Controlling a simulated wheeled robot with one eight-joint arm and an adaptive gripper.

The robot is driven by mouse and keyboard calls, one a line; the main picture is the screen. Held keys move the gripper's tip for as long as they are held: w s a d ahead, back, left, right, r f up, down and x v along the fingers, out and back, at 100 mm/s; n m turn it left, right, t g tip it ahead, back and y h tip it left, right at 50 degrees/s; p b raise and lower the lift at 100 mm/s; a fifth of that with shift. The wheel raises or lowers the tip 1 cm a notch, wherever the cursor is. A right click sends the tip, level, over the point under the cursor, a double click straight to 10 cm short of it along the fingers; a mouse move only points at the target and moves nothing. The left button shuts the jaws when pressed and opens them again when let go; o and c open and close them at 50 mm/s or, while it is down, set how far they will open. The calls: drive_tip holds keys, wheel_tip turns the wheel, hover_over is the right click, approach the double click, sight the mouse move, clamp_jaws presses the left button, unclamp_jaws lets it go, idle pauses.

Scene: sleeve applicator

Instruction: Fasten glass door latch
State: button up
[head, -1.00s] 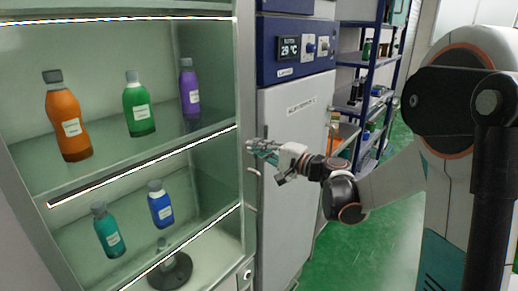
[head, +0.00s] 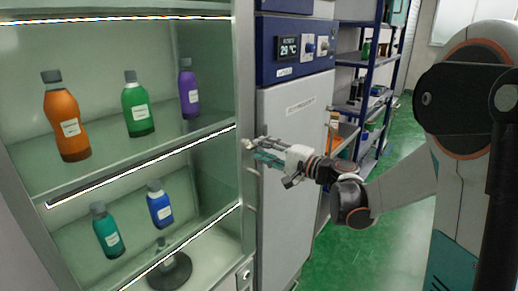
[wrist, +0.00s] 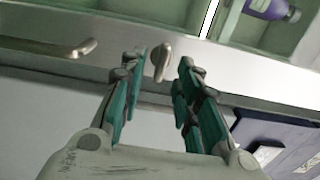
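The glass-door cabinet (head: 225,90) fills the left of the head view, and its door looks closed. In the wrist view a small metal latch lever (wrist: 162,62) stands out from the pale cabinet frame. It sits between the tips of my open gripper (wrist: 160,72), with a gap on both sides, and looks roughly upright there. The gripper also shows in the head view (head: 258,151), at the right edge of the cabinet frame, with its fingers apart. Whether either finger touches the lever cannot be told.
A metal door handle (wrist: 50,47) lies left of the latch in the wrist view. Several bottles, one purple (head: 189,90), stand inside the cabinet. A grey unit with a blue display panel (head: 297,48) stands close on the right. Open green floor (head: 350,250) lies right of it.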

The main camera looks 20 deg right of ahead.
drive_tip(key=v, duration=0.9)
drive_tip(key=shift+s+d, duration=0.2)
drive_tip(key=shift+s, duration=0.1)
